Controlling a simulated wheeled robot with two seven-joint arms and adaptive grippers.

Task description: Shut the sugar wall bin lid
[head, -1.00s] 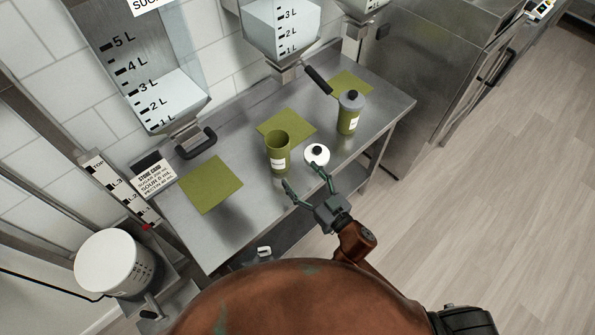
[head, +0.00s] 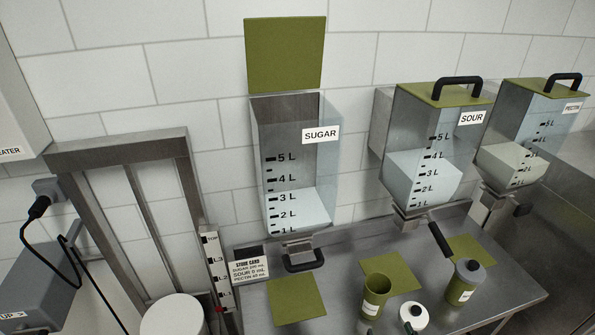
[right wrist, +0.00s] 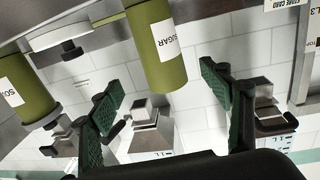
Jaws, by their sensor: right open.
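The sugar wall bin (head: 290,165) is clear-sided, labelled SUGAR and part filled with white material. Its green lid (head: 284,54) stands upright against the wall above the open bin top; no handle shows on the visible face. My right gripper (right wrist: 160,100) is open in the right wrist view, with its green fingers spread wide. The sugar lid cannot be made out in the wrist view. My left gripper is not in view.
The sour bin (head: 424,150) and pectin bin (head: 528,128) have flat green lids with black handles. Below stand an open green cup (head: 375,292), a lidded green cup (head: 466,281) and a white lid (head: 414,318). A green mat (head: 296,299) lies bare beneath the sugar bin.

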